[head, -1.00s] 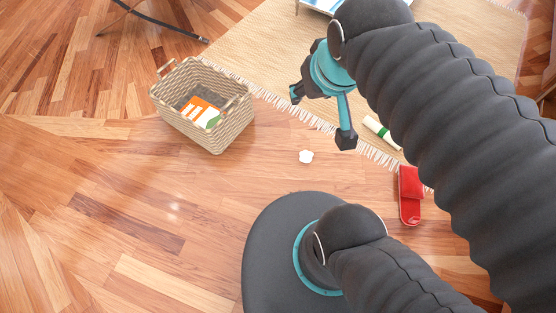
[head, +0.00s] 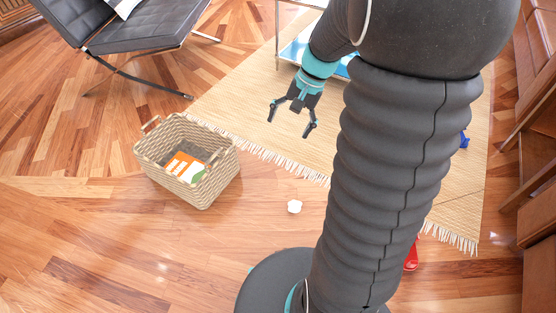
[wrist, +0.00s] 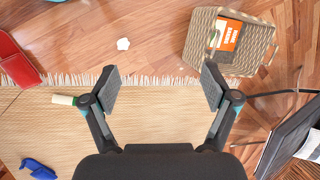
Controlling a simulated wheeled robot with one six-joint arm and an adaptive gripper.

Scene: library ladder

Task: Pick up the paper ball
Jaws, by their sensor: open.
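The paper ball (head: 294,206) is small, white and crumpled. It lies on the bare wood floor to the right of the basket in the head view. In the wrist view the paper ball (wrist: 123,44) is beyond my fingertips, a little left of centre. My gripper (head: 290,127) is open and empty, held above the rug and apart from the ball. In the wrist view my gripper (wrist: 161,80) shows its two fingers spread wide with nothing between them.
A wicker basket (head: 215,188) holds an orange and white item. A fringed straw rug (head: 240,112) lies beyond the ball. A black chair (head: 140,42) stands at the upper left, wooden shelves (head: 540,190) at the right. Red (wrist: 18,62) and blue (wrist: 38,168) objects lie at left in the wrist view.

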